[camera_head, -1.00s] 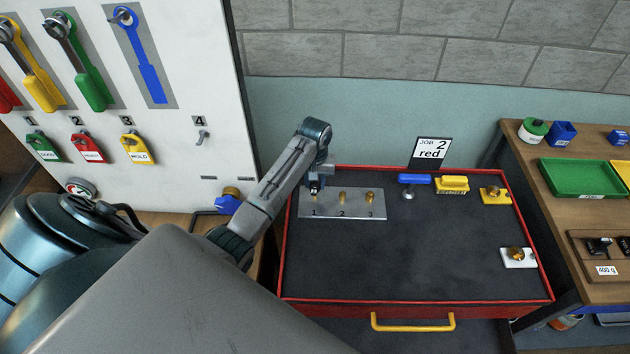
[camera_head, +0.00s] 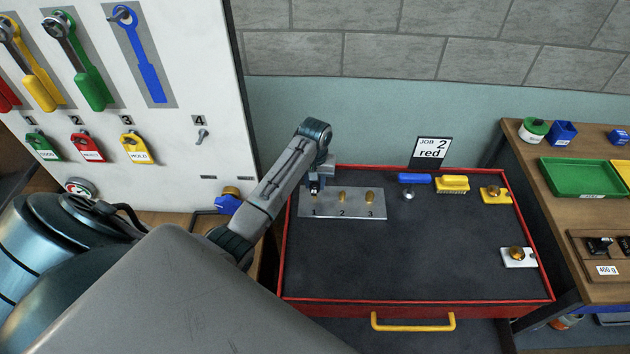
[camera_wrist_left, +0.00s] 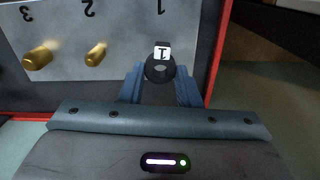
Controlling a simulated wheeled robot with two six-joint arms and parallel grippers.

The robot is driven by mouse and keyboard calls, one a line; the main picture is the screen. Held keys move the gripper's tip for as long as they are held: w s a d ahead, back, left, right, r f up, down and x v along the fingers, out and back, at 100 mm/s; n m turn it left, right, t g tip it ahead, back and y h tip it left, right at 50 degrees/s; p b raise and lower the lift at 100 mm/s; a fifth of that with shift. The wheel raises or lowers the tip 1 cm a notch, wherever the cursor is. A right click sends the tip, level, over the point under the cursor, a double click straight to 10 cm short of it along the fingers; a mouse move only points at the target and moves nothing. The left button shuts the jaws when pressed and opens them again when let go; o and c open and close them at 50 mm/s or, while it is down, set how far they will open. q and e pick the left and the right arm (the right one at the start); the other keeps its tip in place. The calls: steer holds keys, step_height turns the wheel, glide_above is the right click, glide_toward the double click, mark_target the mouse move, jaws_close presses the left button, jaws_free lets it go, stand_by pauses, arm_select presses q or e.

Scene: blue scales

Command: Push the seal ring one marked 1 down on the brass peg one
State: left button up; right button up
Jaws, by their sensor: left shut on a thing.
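The seal ring one (camera_wrist_left: 148,72) is a black ring with a white tag marked 1. My left gripper (camera_wrist_left: 160,88) is shut on it, with blue fingers on either side. In the head view the left gripper (camera_head: 315,188) points down at place 1 on the metal plate (camera_head: 345,210). The brass peg one is hidden under the gripper and ring. I cannot tell whether the ring is around the peg or just above it. My right gripper is not in view.
Two bare brass pegs, peg two (camera_head: 342,197) and peg three (camera_head: 370,198), stand beside place 1. The dark mat (camera_head: 400,260) is clear in front.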

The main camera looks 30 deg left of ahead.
arm_select(q)
steer(key=shift+f+b, duration=0.65)
steer(key=shift+f, duration=1.35)
stand_by(0.3)
steer(key=o, duration=1)
step_height(320, 180, up, 11)
steer(key=b, duration=0.2)
steer(key=shift+b, duration=0.4)
steer(key=shift+s+f, duration=0.15)
